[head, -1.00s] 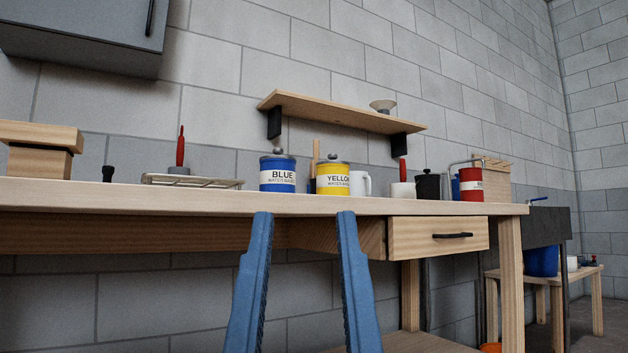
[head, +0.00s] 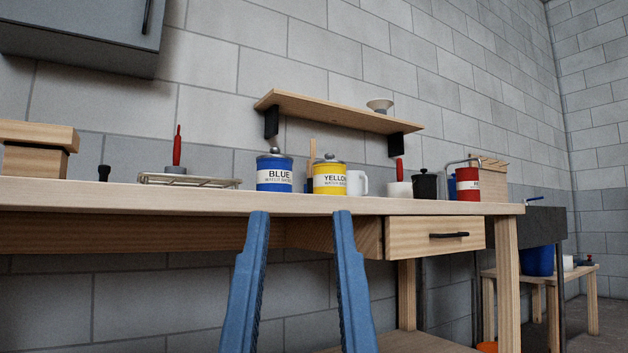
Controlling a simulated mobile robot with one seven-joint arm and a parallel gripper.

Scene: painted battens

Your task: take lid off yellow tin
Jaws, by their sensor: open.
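The yellow tin (head: 330,181) stands upright on the workbench, with a white label band reading "YELLOW". Its grey lid (head: 329,161) sits on top with a knob. The blue tin (head: 274,175) stands close on its left, also lidded with a knob. My gripper (head: 301,214) shows as two blue fingers spread apart and empty. The fingertips appear just below the bench top's front edge in the picture, nearer to me than the tins. They touch neither tin.
A white mug (head: 357,183) is just right of the yellow tin. A wire rack (head: 190,181) lies left of the blue tin. A red tin (head: 467,184) stands further right. A wooden shelf (head: 335,111) hangs above. The bench edge (head: 150,197) lies between my fingers and the tins.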

